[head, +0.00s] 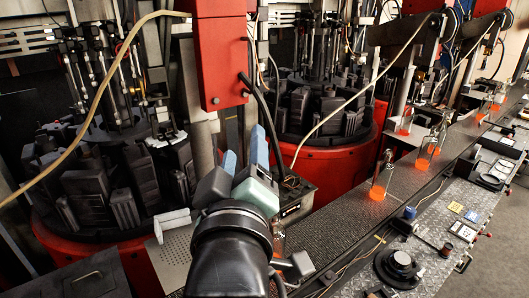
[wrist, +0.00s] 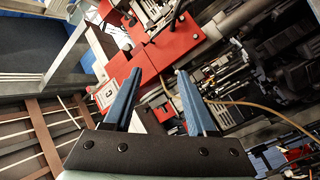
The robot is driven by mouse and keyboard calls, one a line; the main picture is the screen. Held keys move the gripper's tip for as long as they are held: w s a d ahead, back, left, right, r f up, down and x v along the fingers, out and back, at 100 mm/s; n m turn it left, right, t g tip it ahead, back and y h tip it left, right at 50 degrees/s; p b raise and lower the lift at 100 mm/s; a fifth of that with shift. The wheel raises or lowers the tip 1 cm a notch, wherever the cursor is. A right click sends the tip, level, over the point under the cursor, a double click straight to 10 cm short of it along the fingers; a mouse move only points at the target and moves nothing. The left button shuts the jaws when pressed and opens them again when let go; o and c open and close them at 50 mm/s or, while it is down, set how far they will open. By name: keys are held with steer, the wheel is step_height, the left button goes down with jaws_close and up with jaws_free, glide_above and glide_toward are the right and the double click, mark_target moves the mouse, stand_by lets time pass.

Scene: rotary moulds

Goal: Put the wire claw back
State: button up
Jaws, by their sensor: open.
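My gripper (head: 245,148) is in the lower middle of the head view, raised in front of the red-based mould machines. Its two blue fingers stand apart with nothing between them. The wrist view also shows my gripper (wrist: 158,76) open and empty, with red machine housing beyond the fingertips. I cannot clearly pick out the wire claw in either view. A thin tan wire-like piece (head: 352,264) lies along the metal deck beside the conveyor in the head view. I cannot tell whether it is the claw.
Two rotary mould machines with red bases (head: 328,160) stand behind. A red box (head: 222,60) hangs above my gripper. A dark conveyor (head: 345,205) carries several glowing glass bottles (head: 380,180) on the right. Hoses cross the space. A black round knob (head: 398,264) stands on the metal deck.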

steer(key=s+d+r+m+t, duration=0.1)
steer(key=s+r+m+t, duration=0.3)
steer(key=r, duration=0.7)
steer(key=s+d+r+m+t, duration=0.1)
steer(key=s+r+m+t, duration=0.4)
steer(key=r, duration=0.6)
steer(key=shift+s+d, duration=0.4)
steer(key=shift+s, duration=0.85)
step_height(320, 180, down, 6)
steer(key=b, duration=0.6)
steer(key=shift+w+a+r, duration=0.1)
steer(key=shift+c, duration=0.6)
